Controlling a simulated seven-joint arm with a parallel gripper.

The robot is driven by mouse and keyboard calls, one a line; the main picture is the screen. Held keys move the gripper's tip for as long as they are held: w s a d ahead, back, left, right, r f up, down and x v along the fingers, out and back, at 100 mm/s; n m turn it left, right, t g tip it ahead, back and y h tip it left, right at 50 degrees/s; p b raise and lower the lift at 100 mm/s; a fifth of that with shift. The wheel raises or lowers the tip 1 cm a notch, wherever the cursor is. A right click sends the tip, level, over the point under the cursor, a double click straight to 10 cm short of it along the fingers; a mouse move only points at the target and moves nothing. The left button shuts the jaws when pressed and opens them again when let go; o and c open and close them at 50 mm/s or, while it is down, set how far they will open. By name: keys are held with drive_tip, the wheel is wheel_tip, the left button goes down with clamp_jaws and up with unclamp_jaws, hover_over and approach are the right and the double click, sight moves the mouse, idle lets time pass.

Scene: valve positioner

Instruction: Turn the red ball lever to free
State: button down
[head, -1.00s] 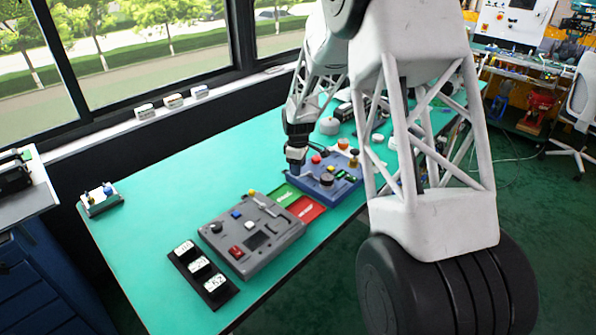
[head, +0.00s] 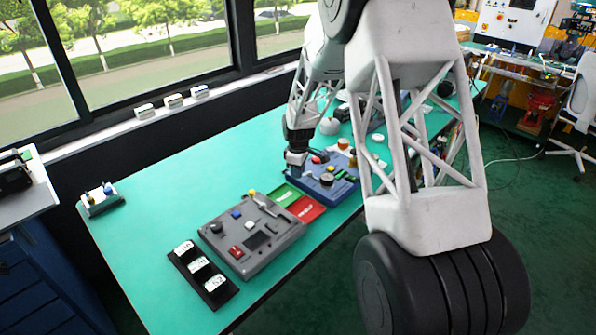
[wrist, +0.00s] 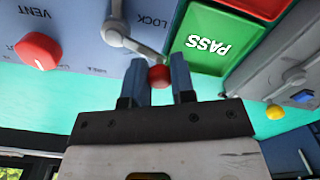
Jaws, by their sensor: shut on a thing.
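The red ball lever shows in the wrist view: its red ball (wrist: 159,76) sits at the end of a grey lever arm (wrist: 140,48) that leads from a pivot at the upper left. My gripper (wrist: 160,75) is shut on the ball, with one finger on each side. The lever is on a blue-grey panel (wrist: 75,40) marked VENT and LOCK; the lever arm points toward the LOCK side. A smaller label on the panel is too unclear to read. In the head view my gripper (head: 297,165) is at the left edge of the blue unit (head: 330,185); the lever is hidden there.
A red knob (wrist: 38,51) stands near VENT. A green PASS tray (wrist: 212,42) and a red tray (head: 306,208) lie beside the panel. A grey control box (head: 250,235) and a black display rack (head: 205,275) stand nearer.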

drive_tip(key=shift+w+m, duration=0.15)
drive_tip(key=shift+m, duration=0.15)
drive_tip(key=m, duration=0.1)
drive_tip(key=w+m, duration=0.1)
drive_tip(key=m, duration=0.1)
drive_tip(key=shift+w+a, duration=0.15)
drive_tip(key=shift+a, duration=0.05)
drive_tip(key=m, duration=0.2)
drive_tip(key=w+m, duration=0.1)
drive_tip(key=shift+w+m, duration=0.25)
drive_tip(key=shift+m, duration=0.15)
drive_tip(key=m, duration=0.1)
drive_tip(key=w+m, duration=0.1)
drive_tip(key=m, duration=0.1)
drive_tip(key=shift+w+d, duration=0.15)
drive_tip(key=shift+d, duration=0.1)
drive_tip(key=shift+w+d+m, duration=0.2)
drive_tip(key=shift+w+m, duration=0.1)
drive_tip(key=shift+m, duration=0.6)
drive_tip(key=shift+w+d+m, duration=0.2)
drive_tip(key=shift+w+m, duration=0.05)
drive_tip(key=shift+m, duration=0.65)
drive_tip(key=shift+r, duration=0.1)
drive_tip(key=c, duration=1)
unclamp_jaws()
drive_tip(key=shift+o, duration=0.2)
